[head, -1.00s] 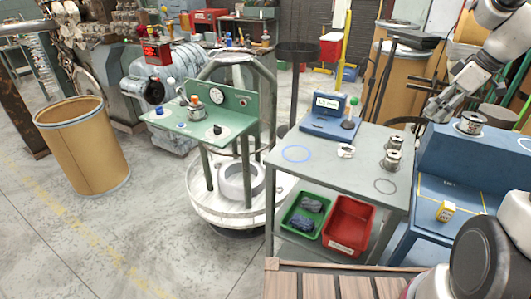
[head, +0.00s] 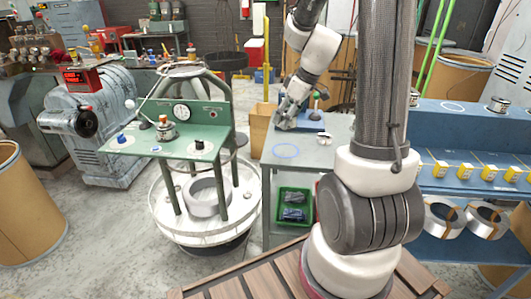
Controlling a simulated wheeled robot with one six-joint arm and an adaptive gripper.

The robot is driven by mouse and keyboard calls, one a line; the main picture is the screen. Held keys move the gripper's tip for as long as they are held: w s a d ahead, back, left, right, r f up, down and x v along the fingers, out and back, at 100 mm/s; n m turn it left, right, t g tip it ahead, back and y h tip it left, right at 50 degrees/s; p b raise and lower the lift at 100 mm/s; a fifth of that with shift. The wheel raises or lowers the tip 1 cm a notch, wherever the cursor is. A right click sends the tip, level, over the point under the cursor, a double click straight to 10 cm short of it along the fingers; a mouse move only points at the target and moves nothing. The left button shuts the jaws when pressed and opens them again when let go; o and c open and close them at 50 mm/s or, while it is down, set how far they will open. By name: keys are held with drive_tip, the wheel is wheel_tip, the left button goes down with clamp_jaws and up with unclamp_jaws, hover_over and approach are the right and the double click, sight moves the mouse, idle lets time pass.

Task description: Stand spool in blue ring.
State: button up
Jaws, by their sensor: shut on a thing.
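The blue ring (head: 286,151) is a thin blue outline on the grey table, and it looks empty. My gripper (head: 285,122) is beyond the ring, close to the blue gauge stand, and points down. It is shut on a spool, which is small and hard to make out against the grey fingers. I cannot tell how upright the spool is. Another spool (head: 497,104) stands on the blue bench at the right, and one more (head: 413,98) stands at its left end, partly behind my arm.
The blue gauge stand (head: 312,122) and a small white item (head: 324,138) are on the table near my gripper. My arm hides the table's right part. The green fixture table (head: 190,145) stands to the left. A pale ring (head: 453,107) marks the blue bench.

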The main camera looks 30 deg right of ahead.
hover_over(282, 149)
drive_tip(key=s, duration=0.1)
drive_tip(key=f, duration=0.5)
drive_tip(key=shift+d+f, duration=0.25)
drive_tip(key=shift+d, duration=0.05)
drive_tip(key=shift+f, duration=2.2)
drive_tip(key=shift+f, duration=0.15)
drive_tip(key=o, duration=1.3)
